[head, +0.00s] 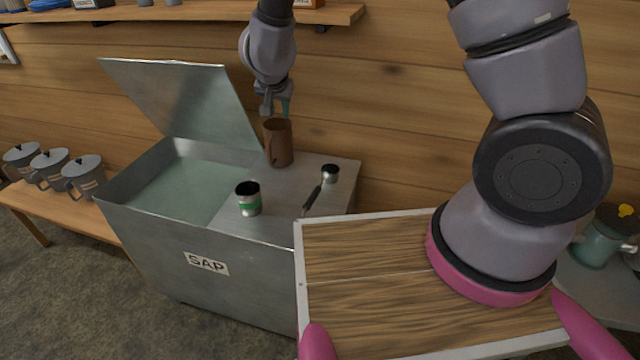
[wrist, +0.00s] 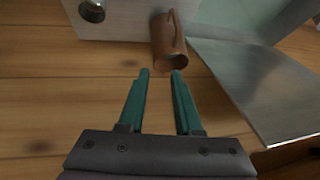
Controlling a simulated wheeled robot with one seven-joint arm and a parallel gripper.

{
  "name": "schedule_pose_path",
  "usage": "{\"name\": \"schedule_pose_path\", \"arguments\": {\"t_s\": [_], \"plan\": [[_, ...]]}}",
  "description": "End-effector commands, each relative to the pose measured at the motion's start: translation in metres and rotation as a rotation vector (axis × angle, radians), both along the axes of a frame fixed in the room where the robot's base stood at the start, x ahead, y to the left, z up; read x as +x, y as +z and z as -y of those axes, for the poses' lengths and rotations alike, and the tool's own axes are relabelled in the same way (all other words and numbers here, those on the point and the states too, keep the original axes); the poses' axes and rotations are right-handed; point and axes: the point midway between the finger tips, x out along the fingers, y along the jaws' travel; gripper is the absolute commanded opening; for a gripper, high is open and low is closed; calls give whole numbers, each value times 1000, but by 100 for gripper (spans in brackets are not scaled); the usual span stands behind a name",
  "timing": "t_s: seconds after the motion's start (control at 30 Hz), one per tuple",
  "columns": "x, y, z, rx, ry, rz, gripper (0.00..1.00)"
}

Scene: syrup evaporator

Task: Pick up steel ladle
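The steel ladle (head: 329,174) lies on the flat top of the sap tank, right of a brown mug. It has a small round steel cup and a dark handle slanting toward the front edge. In the wrist view what looks like its cup (wrist: 92,11) shows at the top left, partly cut off. My gripper (head: 275,108) is above and just behind the brown mug (head: 278,143), left of the ladle and apart from it. In the wrist view its teal fingers (wrist: 161,72) are spread with nothing between them; the mug (wrist: 168,42) is just beyond their tips.
A small steel cup with a green band (head: 248,198) stands left of the ladle. The sap tank (head: 225,285) has its lid (head: 180,95) raised at the left. A wooden-topped surface (head: 360,310) is at the front right. Several grey lidded pots (head: 85,176) stand on a bench.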

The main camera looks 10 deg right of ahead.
Motion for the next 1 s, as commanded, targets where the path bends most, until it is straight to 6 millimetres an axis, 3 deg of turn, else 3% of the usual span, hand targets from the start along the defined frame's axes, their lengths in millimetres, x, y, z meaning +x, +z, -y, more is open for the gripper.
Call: {"name": "schedule_pose_path", "arguments": {"t_s": [0.03,0.1,0.2,0.3,0.43,0.57,1.0], "plan": [[-13,-34,-5,-88,-2,-15,33],[-31,-72,-2,-214,-17,-25,33],[-58,-116,8,-393,-34,-35,33],[-83,-147,22,-550,-43,-42,33],[-106,-169,37,-692,-52,-47,33],[-115,-179,46,-759,-59,-48,33],[-89,-212,81,-768,-60,-50,33]]}}
